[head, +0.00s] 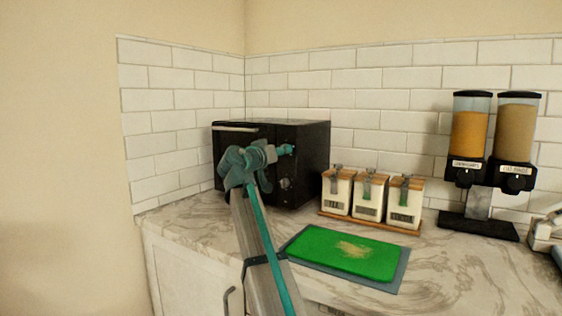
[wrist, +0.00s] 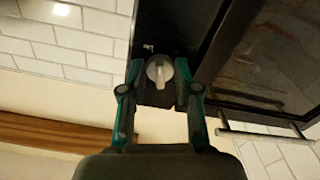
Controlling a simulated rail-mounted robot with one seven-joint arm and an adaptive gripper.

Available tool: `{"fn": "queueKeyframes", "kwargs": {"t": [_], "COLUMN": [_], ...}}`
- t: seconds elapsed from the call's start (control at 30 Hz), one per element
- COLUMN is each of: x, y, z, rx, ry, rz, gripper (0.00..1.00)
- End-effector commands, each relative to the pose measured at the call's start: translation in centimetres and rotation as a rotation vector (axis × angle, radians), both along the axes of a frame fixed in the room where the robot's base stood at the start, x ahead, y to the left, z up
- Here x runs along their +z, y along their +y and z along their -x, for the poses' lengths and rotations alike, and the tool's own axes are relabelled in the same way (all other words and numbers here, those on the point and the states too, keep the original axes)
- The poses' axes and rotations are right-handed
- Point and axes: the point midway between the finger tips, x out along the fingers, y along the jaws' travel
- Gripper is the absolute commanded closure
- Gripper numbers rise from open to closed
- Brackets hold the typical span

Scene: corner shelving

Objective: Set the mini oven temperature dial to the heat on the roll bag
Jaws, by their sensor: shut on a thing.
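The black mini oven (head: 305,140) stands in the counter corner, its front turned toward the left. My gripper (head: 287,149) reaches to the upper part of its control panel. In the wrist view a round grey dial (wrist: 159,72) sits between the two teal fingertips of my gripper (wrist: 160,84), which is shut on it. The dial's pointer direction and markings are too small to read. A second dial (head: 285,183) shows lower on the panel in the head view, free of the gripper. No roll bag is in view.
The oven door glass (wrist: 275,50) and bar handle (wrist: 262,133) lie beside the gripper. Three white canisters (head: 369,198) stand on a wooden tray right of the oven. A green board (head: 335,248) lies in front. Two dispensers (head: 490,140) stand at the right.

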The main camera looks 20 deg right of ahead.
Motion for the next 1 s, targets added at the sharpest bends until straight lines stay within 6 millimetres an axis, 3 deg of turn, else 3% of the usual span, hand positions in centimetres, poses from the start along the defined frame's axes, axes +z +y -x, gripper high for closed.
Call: {"fn": "queueKeyframes", "kwargs": {"t": [0.6, 1.0], "x": [-0.32, -0.08], "y": [0.10, 0.14], "z": [-0.21, -0.19], "rx": [0.000, 0.000], "ry": [-0.474, -0.654], "rz": [-0.310, -0.429], "gripper": [1.00, 1.00]}}
